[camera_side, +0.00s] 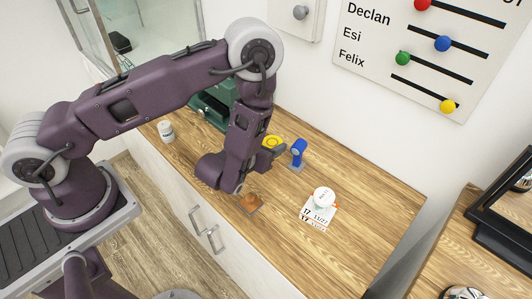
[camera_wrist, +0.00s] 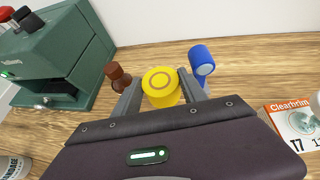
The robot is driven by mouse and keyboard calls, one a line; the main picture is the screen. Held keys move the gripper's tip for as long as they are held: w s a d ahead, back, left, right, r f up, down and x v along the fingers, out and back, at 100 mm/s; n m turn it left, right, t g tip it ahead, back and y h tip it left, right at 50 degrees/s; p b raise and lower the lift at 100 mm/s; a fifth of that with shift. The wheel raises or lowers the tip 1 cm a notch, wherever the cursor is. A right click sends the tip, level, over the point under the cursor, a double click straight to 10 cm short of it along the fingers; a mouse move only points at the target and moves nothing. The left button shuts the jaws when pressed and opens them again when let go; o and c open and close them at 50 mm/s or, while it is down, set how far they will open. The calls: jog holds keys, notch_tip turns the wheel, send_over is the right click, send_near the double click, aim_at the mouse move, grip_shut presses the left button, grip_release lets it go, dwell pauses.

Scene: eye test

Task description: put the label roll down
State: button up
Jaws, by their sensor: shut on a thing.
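My gripper (camera_wrist: 161,88) is shut on a yellow roll with a ring on its flat top, which I take for the label roll (camera_wrist: 160,84). One grey finger is on each side of it. In the side view my gripper (camera_side: 275,147) points at the back of the wooden counter (camera_side: 352,200), and the yellow top of the label roll (camera_side: 271,141) shows beside a dark finger. The roll's underside is hidden, so I cannot tell whether it touches the counter.
A blue upright thing (camera_wrist: 201,62) stands close right of my gripper. A brown knobbed thing (camera_wrist: 118,74) is close left. A green machine (camera_wrist: 60,55) stands further left. A white round thing (camera_side: 323,197) is on a printed card (camera_side: 314,219).

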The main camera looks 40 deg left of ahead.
notch_tip(320, 180, down, 4)
jog(key=shift+f, duration=0.1)
jog(key=shift+f, duration=0.15)
jog(key=o, duration=1.4)
